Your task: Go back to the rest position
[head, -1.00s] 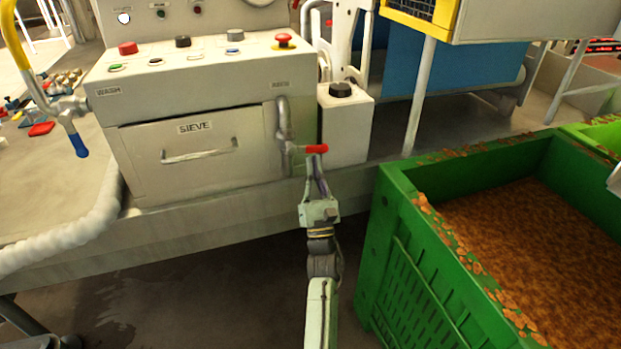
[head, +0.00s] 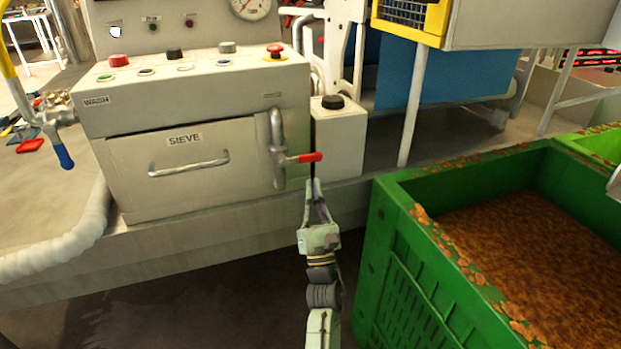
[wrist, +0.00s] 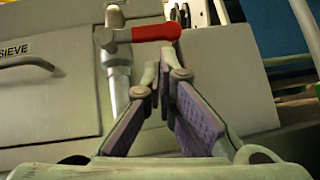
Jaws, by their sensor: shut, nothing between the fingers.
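My gripper (head: 315,186) is in the middle of the head view, on the extended arm in front of the press trailer. Its fingers are together with nothing held. The red-handled valve (head: 305,158) is just above the fingertips in the head view, on a grey pipe beside the SIEVE drawer. In the wrist view the fingertips (wrist: 164,72) are below the red handle (wrist: 156,32), and I cannot tell the exact gap. The red handle lies about level, pointing right.
A green crate (head: 385,215) of brown pulp stands close to the right of my arm. The SIEVE drawer (head: 180,180) is shut, below the button panel (head: 190,69). A blue-handled valve (head: 62,155) and a thick white hose (head: 85,225) are at left. Open floor lies left of my arm.

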